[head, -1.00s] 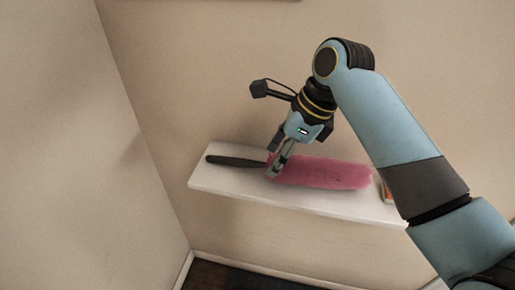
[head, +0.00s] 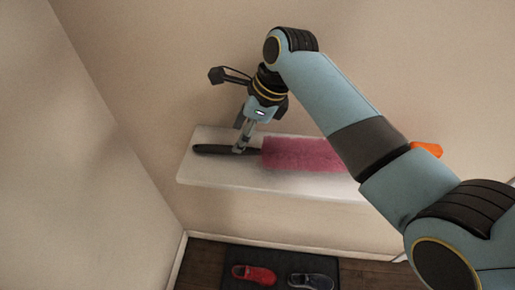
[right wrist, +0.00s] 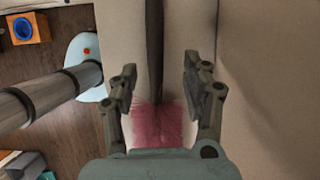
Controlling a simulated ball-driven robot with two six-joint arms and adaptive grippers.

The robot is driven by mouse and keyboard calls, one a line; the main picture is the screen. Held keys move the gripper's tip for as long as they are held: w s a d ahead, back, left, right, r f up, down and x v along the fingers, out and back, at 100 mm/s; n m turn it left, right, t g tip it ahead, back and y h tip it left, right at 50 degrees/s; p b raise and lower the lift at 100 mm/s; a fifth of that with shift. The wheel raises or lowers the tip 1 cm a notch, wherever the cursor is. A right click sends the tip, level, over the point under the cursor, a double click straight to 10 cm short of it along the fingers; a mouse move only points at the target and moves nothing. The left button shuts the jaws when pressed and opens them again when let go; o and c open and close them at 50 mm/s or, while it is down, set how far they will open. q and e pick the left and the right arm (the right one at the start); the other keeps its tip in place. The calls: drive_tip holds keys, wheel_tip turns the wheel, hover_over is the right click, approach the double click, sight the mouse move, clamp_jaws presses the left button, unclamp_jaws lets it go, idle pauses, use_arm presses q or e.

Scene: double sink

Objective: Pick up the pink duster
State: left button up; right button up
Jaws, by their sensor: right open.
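The pink duster (head: 303,154) lies on a white wall shelf (head: 225,178), its black handle pointing left in the head view. In the right wrist view its pink head (right wrist: 157,125) is at the bottom and the black handle (right wrist: 155,50) runs up the middle. My right gripper (head: 240,147) is at the handle, close to where it meets the pink head. In the right wrist view my open right gripper (right wrist: 160,78) has one finger on each side of the handle, with gaps between. My forearm hides the right end of the duster. My left gripper is not in view.
An orange object (head: 427,149) shows behind my arm at the right. A dark mat (head: 278,266) with a red shoe (head: 254,274) and a dark shoe (head: 311,281) lies on the floor below. The wall stands close behind the shelf.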

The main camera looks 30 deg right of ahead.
drive_tip(key=x, duration=0.4)
drive_tip(key=shift+a+f+p, duration=0.1)
drive_tip(key=shift+a+p, duration=0.3)
drive_tip(key=shift+a, duration=0.05)
clamp_jaws()
